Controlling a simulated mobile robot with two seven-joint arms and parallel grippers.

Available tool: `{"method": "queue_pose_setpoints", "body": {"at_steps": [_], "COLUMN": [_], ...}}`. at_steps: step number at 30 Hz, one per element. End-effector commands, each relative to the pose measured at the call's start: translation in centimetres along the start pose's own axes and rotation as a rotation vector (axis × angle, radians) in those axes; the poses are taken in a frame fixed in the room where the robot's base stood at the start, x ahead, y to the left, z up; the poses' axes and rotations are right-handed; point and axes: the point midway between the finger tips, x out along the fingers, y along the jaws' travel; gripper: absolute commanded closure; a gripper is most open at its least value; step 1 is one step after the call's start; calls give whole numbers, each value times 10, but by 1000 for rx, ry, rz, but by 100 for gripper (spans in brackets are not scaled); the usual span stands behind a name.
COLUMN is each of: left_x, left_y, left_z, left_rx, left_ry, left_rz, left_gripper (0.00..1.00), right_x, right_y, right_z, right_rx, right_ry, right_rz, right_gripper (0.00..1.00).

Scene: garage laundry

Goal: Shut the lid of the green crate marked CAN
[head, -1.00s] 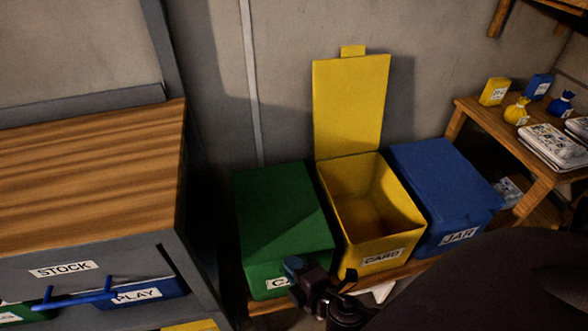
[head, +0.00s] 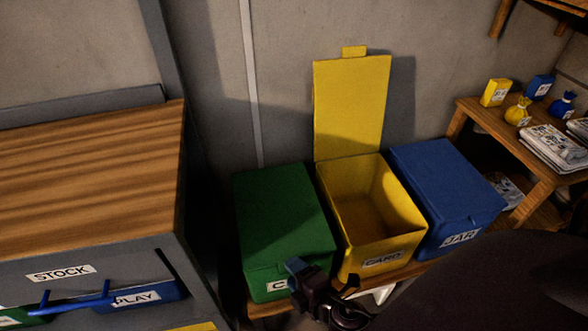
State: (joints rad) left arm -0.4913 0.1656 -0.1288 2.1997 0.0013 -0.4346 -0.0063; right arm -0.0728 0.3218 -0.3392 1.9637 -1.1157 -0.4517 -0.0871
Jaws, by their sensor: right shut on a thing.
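The green crate (head: 272,287) stands at the left of a row of three crates, and its lid (head: 280,212) lies down flat over the top. Its white front label shows only a "C"; the rest is hidden behind my right gripper (head: 296,268). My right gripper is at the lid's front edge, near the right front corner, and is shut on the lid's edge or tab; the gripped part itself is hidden. My left gripper is not in view.
The yellow CARD crate (head: 379,249) stands open beside it, its lid (head: 349,110) upright against the wall. The blue JAR crate (head: 445,190) is closed. A wood-topped bench (head: 90,175) stands left; a table (head: 492,130) with small goods stands right.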

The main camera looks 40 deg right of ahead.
Motion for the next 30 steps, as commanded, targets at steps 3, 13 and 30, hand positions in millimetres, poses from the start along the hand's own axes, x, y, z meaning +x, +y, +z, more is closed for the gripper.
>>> {"method": "queue_pose_setpoints", "body": {"at_steps": [3, 13, 30], "left_x": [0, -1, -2], "left_y": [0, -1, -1], "left_z": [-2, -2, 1], "left_rx": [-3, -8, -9], "left_ry": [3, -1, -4], "left_rz": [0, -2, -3], "left_gripper": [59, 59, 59], "right_x": [-17, -67, -100], "right_y": [-4, 0, 1], "right_z": [1, 0, 0], "right_rx": [1, 3, -1], "right_ry": [-4, -4, 0], "right_rz": [-10, -2, 3], "right_gripper": [59, 59, 59]}}
